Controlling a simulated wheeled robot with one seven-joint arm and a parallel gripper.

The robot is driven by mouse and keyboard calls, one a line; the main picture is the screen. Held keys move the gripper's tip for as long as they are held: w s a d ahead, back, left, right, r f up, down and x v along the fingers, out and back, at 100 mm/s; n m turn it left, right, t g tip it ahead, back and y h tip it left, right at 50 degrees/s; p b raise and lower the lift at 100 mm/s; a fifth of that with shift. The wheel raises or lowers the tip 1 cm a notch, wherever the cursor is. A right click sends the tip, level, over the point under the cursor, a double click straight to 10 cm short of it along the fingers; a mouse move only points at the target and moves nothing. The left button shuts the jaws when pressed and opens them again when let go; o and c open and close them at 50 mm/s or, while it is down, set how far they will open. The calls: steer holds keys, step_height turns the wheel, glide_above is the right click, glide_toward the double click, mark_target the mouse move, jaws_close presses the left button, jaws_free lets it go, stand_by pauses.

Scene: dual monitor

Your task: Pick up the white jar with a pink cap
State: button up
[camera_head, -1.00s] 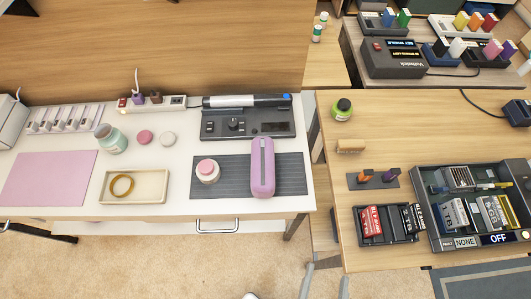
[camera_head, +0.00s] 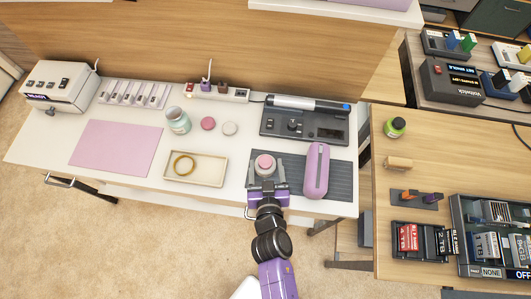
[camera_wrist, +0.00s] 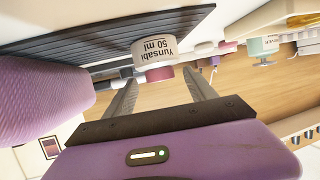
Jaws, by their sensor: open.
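The white jar with a pink cap (camera_head: 265,161) stands on the dark ribbed mat (camera_head: 341,176) on the white desk. In the wrist view the jar (camera_wrist: 153,48) looks upside down, with a "Yunsabi 50 ml" label. My gripper (camera_head: 267,182) is open at the jar's near side, its fingers pointing toward it. In the wrist view the gripper (camera_wrist: 168,82) has its two fingers spread and nothing is clasped between them. The jar appears just beyond the fingertips; I cannot tell whether they touch it. My gripper hides part of the jar's near side in the head view.
A purple case (camera_head: 316,171) lies close right of the jar. A beige tray (camera_head: 216,168) with a ring is to the left. A grey device (camera_head: 306,124) with a pen-like cylinder is behind. A teal jar (camera_head: 178,121) and two round lids stand farther left. A pink mat (camera_head: 115,144) is clear.

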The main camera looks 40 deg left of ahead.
mark_target(265, 161)
steer(key=shift+b+x, duration=0.9)
steer(key=shift+x, duration=1.85)
steer(key=shift+s+f, duration=0.1)
jaws_close()
